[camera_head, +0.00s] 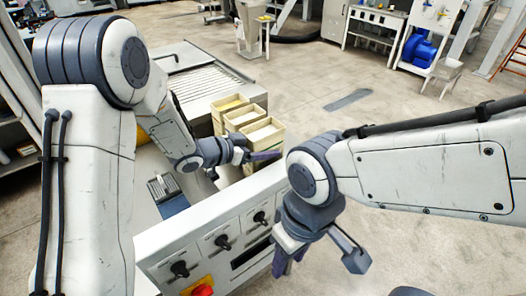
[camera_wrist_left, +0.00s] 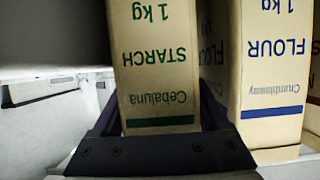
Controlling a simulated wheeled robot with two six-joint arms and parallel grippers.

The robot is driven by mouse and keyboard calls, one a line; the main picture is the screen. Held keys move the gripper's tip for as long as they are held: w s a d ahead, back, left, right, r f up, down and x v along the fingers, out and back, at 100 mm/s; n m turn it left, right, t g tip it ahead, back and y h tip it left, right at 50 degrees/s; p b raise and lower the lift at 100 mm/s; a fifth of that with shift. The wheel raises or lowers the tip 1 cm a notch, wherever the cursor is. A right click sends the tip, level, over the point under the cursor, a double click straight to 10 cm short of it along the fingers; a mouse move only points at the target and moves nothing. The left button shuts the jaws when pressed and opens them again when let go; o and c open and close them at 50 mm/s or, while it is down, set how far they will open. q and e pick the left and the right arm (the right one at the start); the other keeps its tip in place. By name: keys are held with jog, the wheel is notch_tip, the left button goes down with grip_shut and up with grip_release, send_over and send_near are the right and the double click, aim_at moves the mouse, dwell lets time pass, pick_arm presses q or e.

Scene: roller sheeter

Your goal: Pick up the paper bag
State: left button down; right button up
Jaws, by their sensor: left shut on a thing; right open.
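A brown paper starch bag with green print (camera_wrist_left: 155,55) stands between the fingers of my left gripper (camera_wrist_left: 162,112) in the left wrist view, its print upside down. My left gripper is shut on it. In the head view my left gripper (camera_head: 262,156) is at the near end of a row of tan bags, against the nearest one (camera_head: 262,132). Its hold on the bag is partly hidden there. My right gripper (camera_head: 320,257) is open and empty, hanging in front of the machine's control panel.
A flour bag with blue print (camera_wrist_left: 275,60) stands close beside the starch bag. Two more tan bags (camera_head: 242,117) (camera_head: 230,103) stand behind the nearest one. A roller bed (camera_head: 205,85) lies behind them. The control panel (camera_head: 225,240) has knobs and a red button. Open floor lies to the right.

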pick_arm(q)
notch_tip(320, 180, up, 10)
jog(key=shift+r, duration=0.2)
dwell(0.8)
